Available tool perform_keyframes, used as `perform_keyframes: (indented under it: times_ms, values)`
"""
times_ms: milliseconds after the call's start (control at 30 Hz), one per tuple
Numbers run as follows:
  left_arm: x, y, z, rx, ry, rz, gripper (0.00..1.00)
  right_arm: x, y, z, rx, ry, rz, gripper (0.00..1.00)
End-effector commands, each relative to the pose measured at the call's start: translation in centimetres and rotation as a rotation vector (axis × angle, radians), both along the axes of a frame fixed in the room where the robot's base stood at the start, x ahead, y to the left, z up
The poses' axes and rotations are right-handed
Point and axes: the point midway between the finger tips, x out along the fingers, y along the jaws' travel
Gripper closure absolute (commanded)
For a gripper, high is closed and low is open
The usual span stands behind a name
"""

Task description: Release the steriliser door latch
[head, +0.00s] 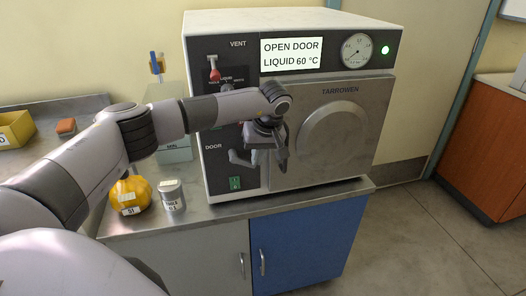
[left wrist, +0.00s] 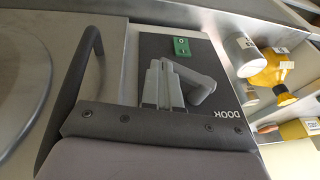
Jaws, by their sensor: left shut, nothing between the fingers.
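The steriliser (head: 222,62) stands on the bench, its display reading "OPEN DOOR LIQUID 60 °C". The grey latch lever (head: 238,159) sits on the dark panel beside the DOOR label. It also shows in the left wrist view (left wrist: 203,84), just right of my fingers. My left gripper (head: 257,156) is in front of the panel, right of the lever. Its two grey fingers (left wrist: 162,70) are together with nothing between them; I cannot tell whether they touch the lever. The round-bossed door (head: 340,130) appears closed. My right gripper is not in view.
A dark curved handle (left wrist: 83,65) is beside my left gripper. A green switch (head: 235,183) is below the lever. A yellow flask (head: 130,192) and grey tin (head: 171,195) stand on the bench at left. The floor at right is clear.

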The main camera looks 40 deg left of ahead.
Motion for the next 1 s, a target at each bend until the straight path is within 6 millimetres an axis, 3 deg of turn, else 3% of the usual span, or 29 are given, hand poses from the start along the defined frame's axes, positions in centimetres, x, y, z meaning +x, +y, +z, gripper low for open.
perform_keyframes:
  times_ms: [600,1000]
  values:
    - [-0.4,0.6,-3.5,-0.001,0.0,0.001,1.0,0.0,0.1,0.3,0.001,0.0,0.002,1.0]
    - [-0.8,1.0,-4.6,0.031,0.036,0.001,1.0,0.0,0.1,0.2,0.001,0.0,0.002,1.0]
